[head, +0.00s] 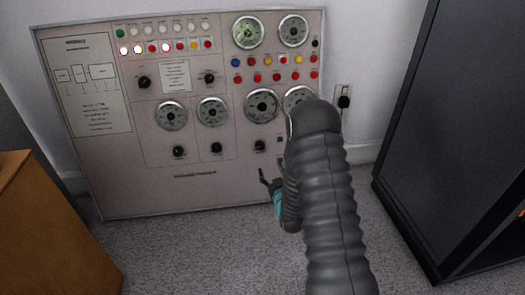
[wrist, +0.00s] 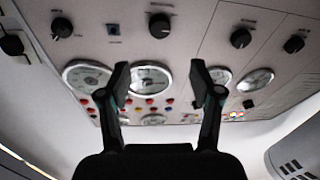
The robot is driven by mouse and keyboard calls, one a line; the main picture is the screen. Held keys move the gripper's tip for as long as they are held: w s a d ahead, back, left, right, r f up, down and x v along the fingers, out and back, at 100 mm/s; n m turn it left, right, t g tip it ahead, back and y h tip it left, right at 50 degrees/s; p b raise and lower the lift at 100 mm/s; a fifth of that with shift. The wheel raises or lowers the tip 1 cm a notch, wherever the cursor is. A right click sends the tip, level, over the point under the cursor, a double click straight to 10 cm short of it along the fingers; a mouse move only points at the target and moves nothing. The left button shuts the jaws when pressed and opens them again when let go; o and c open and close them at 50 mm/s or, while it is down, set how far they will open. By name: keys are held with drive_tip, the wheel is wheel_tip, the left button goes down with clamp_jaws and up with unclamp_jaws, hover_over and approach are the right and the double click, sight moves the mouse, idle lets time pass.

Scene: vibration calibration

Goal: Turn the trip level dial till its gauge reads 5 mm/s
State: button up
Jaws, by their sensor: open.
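The upright panel has a lower row of black dials under round gauges; the labels are too small to read, so I cannot tell which is the trip level dial. In the head view three dials show: left (head: 178,151), middle (head: 216,148) and right (head: 259,146). A further one is hidden behind my arm. The wrist view shows the panel upside down, with a dial (wrist: 160,25) beyond the fingertips and a gauge (wrist: 150,80) between them. My gripper (wrist: 160,78) is open and empty, apart from the panel. In the head view my gripper (head: 265,179) is below the right dial.
The panel (head: 210,193) leans against the wall, with lamps, coloured buttons and further gauges above. A dark cabinet (head: 445,120) stands at the right and a wooden box (head: 50,230) at the left. A socket with a plug (head: 344,101) is on the wall. Carpet lies clear before the panel.

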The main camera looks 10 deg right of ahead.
sight(260, 147)
drive_tip(key=w, duration=0.4)
drive_tip(key=w+a, duration=0.1)
drive_tip(key=w, duration=0.8)
drive_tip(key=shift+w+a+b, duration=0.1)
drive_tip(key=shift+a+b, duration=0.05)
drive_tip(key=shift+b, duration=0.2)
drive_tip(key=c, duration=1.2)
drive_tip(key=shift+o, duration=0.2)
drive_tip(key=shift+m, duration=0.4)
drive_tip(key=m+h, duration=0.1)
drive_tip(key=m, duration=0.2)
drive_tip(key=shift+a, duration=0.15)
drive_tip(key=m+h, duration=0.1)
drive_tip(key=m, duration=0.3)
drive_tip(key=shift+m, duration=0.3)
drive_tip(key=m+h, duration=0.1)
drive_tip(key=m, duration=0.2)
drive_tip(key=m+h, duration=0.1)
drive_tip(key=m, duration=0.2)
drive_tip(key=shift+a+m, duration=0.15)
drive_tip(key=shift+m, duration=0.25)
